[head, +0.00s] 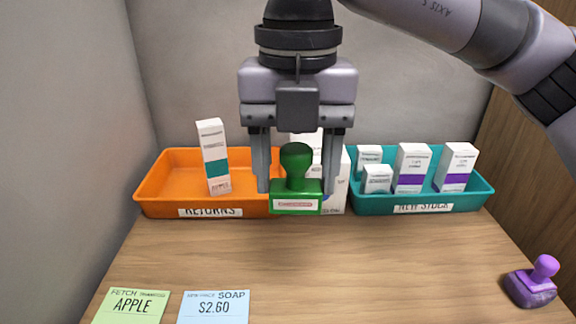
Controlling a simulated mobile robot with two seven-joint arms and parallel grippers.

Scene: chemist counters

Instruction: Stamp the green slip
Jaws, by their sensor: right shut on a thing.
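The green slip (131,306) lies flat on the counter at the front left, with the words "FETCH" and "APPLE" on it. My right gripper (296,187) is shut on a green stamp (296,203) with a round knob and a pale label on its front. It holds the stamp upright in front of the bins, to the right of and behind the slip. A purple stamp (532,284) sits on the counter at the far right. My left gripper is not in view.
An orange RETURNS bin (160,204) holds a white and teal box (213,157). A teal NEW STOCK bin (470,203) holds several white boxes. White boxes (335,190) stand between the bins, partly hidden. A blue "SOAP $2.60" card (213,308) lies beside the slip. The middle counter is clear.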

